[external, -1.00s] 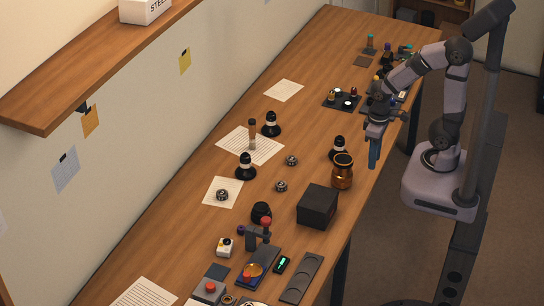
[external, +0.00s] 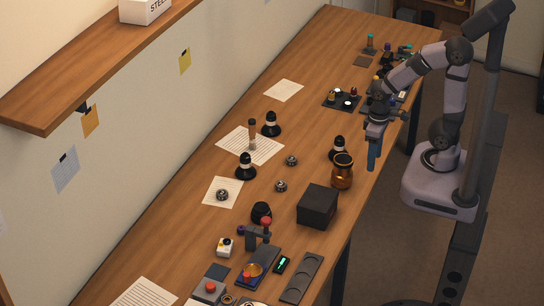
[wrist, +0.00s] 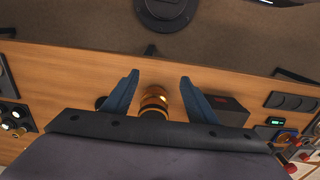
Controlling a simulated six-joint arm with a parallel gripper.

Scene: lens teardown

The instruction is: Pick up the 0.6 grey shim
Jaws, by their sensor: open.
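My gripper (external: 374,156) hangs over the right edge of the bench, pointing down, to the right of the amber jar. In the wrist view its two blue fingers (wrist: 158,77) are spread apart with nothing held between them. I cannot make out a grey shim marked 0.6 in either view; parts this thin are too small to tell here. A dark tray with round recesses (external: 302,278) lies at the near end of the bench, and it also shows at the right of the wrist view (wrist: 289,101).
The amber jar (external: 342,172) and a black box (external: 318,206) stand near the bench's right edge. Black conical pieces (external: 246,166) and small rings (external: 281,186) stand mid-bench. A dark tray of small parts (external: 342,99) lies farther back. Bare wood shows between them.

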